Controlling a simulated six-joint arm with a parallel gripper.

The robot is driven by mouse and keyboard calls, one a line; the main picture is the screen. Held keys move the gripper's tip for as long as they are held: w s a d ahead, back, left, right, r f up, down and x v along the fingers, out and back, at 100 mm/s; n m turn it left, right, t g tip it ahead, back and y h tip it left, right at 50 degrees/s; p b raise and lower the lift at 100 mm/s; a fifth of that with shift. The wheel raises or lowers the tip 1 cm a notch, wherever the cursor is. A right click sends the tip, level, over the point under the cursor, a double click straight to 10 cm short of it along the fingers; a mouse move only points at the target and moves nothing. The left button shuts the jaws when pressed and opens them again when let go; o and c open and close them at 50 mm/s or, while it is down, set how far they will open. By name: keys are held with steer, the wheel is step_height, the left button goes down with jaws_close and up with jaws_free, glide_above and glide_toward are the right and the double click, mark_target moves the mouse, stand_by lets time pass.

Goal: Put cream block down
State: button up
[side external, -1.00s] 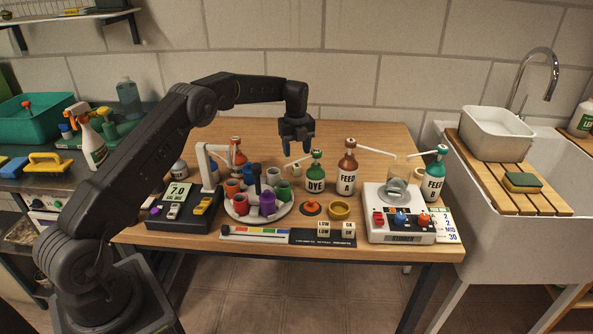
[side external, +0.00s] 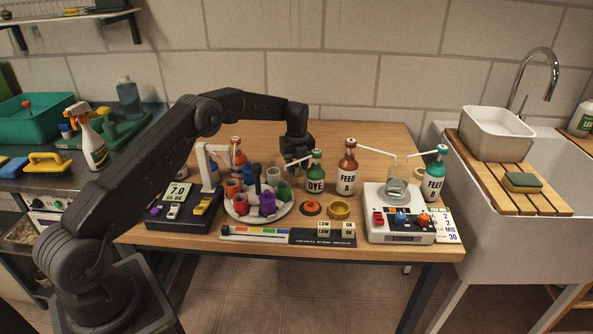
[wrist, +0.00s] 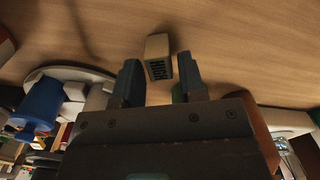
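A cream block (wrist: 157,47) with dark lettering on one face shows in the wrist view, against the bare wooden table (wrist: 225,40). It lies just beyond and between the tips of my gripper (wrist: 159,72). The two blue-grey fingers stand apart, with a visible gap between the block and the right finger. In the side view my gripper (side external: 299,158) is low over the back of the table, behind the green-capped DYE bottle (side external: 316,175). The block is hidden in that view.
The brown FEED A bottle (side external: 347,170) stands right of my gripper. A round tray (side external: 285,209) of coloured cups is in front to the left. Other cream blocks (side external: 323,228) sit on a black strip at the front. The table's back is mostly clear.

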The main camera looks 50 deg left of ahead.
jaws_close()
steer(key=shift+r, duration=0.1)
